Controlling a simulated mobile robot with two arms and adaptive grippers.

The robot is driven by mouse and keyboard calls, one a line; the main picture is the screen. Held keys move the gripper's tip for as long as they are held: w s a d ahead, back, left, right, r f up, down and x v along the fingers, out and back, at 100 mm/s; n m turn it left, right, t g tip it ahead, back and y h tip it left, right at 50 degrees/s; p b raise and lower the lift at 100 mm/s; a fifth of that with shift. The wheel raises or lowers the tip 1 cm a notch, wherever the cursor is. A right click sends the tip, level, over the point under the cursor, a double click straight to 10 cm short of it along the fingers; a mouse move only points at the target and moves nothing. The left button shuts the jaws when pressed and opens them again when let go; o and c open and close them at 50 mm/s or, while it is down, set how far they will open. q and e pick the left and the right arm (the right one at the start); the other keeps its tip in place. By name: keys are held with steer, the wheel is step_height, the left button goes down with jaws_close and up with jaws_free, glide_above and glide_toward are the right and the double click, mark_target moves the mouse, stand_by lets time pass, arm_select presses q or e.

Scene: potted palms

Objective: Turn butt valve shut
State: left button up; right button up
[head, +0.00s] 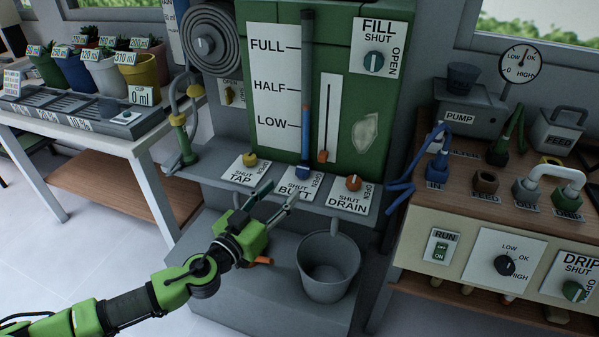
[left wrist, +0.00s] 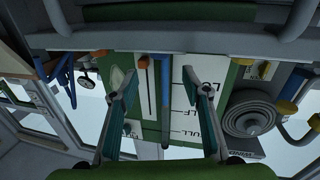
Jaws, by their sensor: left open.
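The butt valve is a small blue knob (head: 303,172) on the shelf at the foot of the green water butt (head: 383,92). Its label plate (head: 297,188) reads SHUT at left and OPEN at right. Which way the knob points is too small to tell. My left gripper (head: 283,192) is open and empty just in front of and below this plate, apart from the knob. In the left wrist view the picture is upside down, and my open fingers (left wrist: 158,82) frame the blue level tube (left wrist: 165,105). My right gripper is in neither view.
A yellow tap knob (head: 249,159) and an orange drain knob (head: 353,182) flank the butt valve closely. A grey bucket (head: 329,268) stands below the shelf. A pump bench (head: 480,228) is at right, and a table of potted plants (head: 110,140) at left.

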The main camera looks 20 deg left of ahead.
mark_target(299, 173)
arm_select(q)
steer(key=x, duration=0.8)
steer(key=shift+p, duration=0.3)
steer(key=shift+w+d, duration=0.2)
steer(key=shift+w, duration=0.5)
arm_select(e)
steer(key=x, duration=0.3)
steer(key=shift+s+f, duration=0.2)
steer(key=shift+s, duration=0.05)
arm_select(q)
steer(key=c, duration=1.1)
